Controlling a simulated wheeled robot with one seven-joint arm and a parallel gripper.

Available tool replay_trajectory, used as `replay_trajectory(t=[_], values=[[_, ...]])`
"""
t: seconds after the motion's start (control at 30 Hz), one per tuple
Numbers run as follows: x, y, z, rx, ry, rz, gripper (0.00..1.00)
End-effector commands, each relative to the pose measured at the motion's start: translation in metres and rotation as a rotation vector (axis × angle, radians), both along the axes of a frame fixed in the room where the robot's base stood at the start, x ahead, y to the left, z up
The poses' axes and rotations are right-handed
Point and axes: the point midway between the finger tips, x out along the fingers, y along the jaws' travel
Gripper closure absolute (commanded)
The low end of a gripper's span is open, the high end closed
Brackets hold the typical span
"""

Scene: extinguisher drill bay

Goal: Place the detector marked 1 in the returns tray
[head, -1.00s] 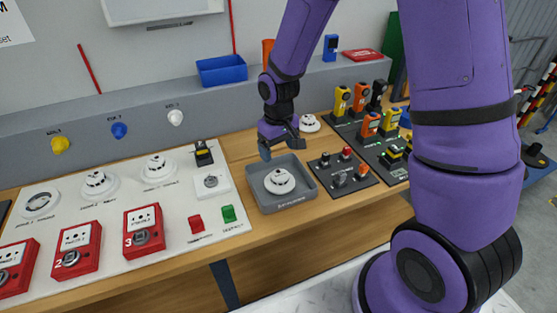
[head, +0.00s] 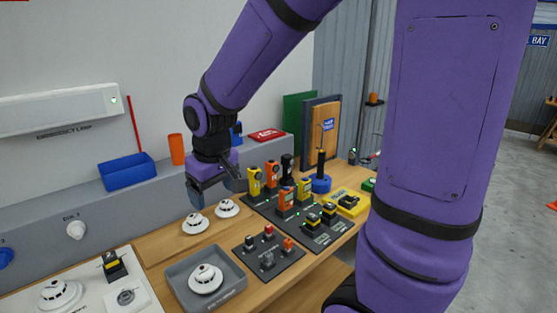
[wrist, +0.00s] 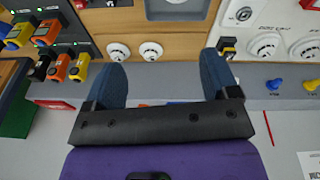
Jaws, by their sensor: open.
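Two white round detectors stand on the wooden bench behind the grey tray, a left one (head: 195,223) and a right one (head: 227,208). They also show in the wrist view as one detector (wrist: 118,52) and another (wrist: 151,50). A third white detector (head: 205,279) sits inside the grey tray (head: 236,289), whose front lettering is too small to read. I cannot read which detector is marked 1. My gripper (head: 216,188) is open and empty above the two bench detectors; its spread blue fingers (wrist: 162,84) show in the wrist view.
A white panel (head: 92,281) with another detector (head: 60,295) lies left of the tray. A small dark board (head: 290,258) and a larger board with orange and yellow devices (head: 284,197) stand to the right. A blue bin (head: 127,172) sits on the rear ledge.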

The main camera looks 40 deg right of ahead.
Motion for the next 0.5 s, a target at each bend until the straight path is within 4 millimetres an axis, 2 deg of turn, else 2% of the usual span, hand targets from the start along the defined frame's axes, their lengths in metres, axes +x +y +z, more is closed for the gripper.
replay_trajectory(t=[0.03, 0.2, 0.5], values=[[-0.01, -0.004, 0.015, 0.001, -0.027, -0.011, 0.19], [-0.045, -0.013, 0.053, 0.011, -0.091, -0.049, 0.19], [-0.115, -0.027, 0.1, 0.043, -0.203, -0.108, 0.19]])
